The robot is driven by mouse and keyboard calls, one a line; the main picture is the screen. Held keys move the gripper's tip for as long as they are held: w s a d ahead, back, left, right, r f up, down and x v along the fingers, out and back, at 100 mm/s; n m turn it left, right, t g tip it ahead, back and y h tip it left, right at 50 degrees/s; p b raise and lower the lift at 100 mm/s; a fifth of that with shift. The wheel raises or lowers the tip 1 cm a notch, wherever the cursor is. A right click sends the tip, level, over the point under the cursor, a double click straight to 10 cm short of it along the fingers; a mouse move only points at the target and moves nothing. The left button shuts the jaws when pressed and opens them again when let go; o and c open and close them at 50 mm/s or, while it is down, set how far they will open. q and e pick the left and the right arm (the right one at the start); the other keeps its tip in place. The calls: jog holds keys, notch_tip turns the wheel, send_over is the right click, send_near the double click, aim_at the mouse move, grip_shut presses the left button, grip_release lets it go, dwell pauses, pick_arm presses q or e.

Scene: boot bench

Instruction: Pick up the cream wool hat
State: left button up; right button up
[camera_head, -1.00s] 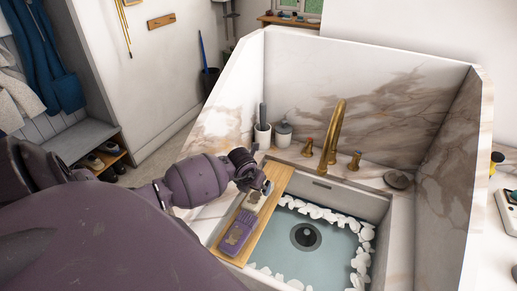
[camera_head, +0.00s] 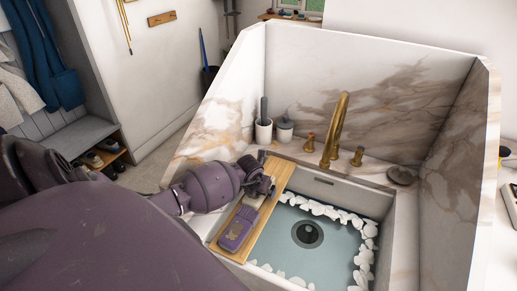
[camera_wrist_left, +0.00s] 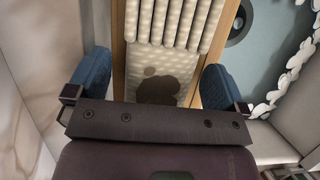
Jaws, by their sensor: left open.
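The cream wool hat (camera_head: 253,201) lies on a wooden board laid across the sink, mostly hidden by my left gripper in the head view. My left gripper (camera_wrist_left: 153,80) is open. Its two blue fingers are on either side of the hat in that view, with no clear contact. In the head view the left gripper (camera_head: 264,186) is over the hat. My right gripper is not in view.
The sink basin (camera_head: 315,245) holds water and white foam. A brass faucet (camera_head: 335,130) and high marble walls (camera_head: 370,105) stand behind and around it.

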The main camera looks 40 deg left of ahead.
pick_arm(q)
jog(key=c, duration=1)
